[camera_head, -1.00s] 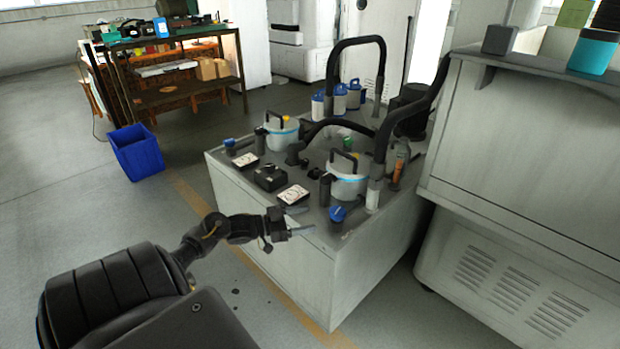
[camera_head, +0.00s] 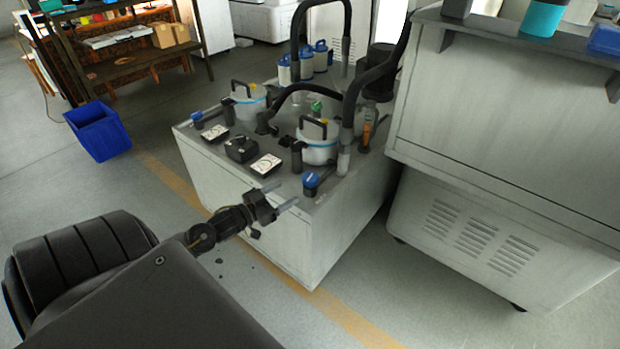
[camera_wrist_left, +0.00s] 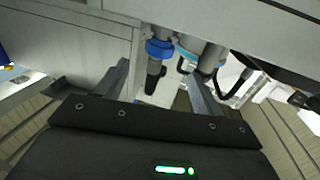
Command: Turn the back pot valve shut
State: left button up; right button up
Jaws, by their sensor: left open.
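Two white pots with black handles stand on the grey cabinet (camera_head: 325,225). The back pot (camera_head: 250,105) has a blue-capped valve (camera_head: 197,118) at its left, near the cabinet's far left corner. The front pot (camera_head: 318,148) has a blue-knobbed valve (camera_head: 311,180) near the front edge. My left gripper (camera_head: 279,197) is open and empty at the cabinet's front edge, just left of the front valve and apart from it. In the left wrist view, a blue-collared valve with a dark handle (camera_wrist_left: 158,50) shows beyond the open fingers; I cannot tell which valve it is. My right gripper is out of view.
Two dial gauges and a black box (camera_head: 241,149) sit between the valves. Black hoses (camera_head: 372,80) arch over the pots. A large grey machine (camera_head: 500,130) stands close on the right. A blue bin (camera_head: 98,130) stands on open floor at left.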

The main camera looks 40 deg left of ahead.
aim_at(310, 176)
pick_arm(q)
jog(key=w, duration=0.3)
jog(key=w+d, duration=0.1)
jog(key=w, duration=0.2)
jog(key=w+d, duration=0.1)
jog(key=w, duration=0.2)
jog(key=shift+w, duration=0.8)
jog(key=shift+d, duration=0.1)
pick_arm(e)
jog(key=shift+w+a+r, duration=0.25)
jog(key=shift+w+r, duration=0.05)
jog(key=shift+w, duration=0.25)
pick_arm(q)
jog(key=c, duration=1)
jog(key=m+g+h+b, duration=0.1)
jog(key=m+h+b, duration=0.2)
jog(key=h, duration=0.1)
jog(key=shift+g+h, duration=0.3)
jog(key=shift+h, duration=0.1)
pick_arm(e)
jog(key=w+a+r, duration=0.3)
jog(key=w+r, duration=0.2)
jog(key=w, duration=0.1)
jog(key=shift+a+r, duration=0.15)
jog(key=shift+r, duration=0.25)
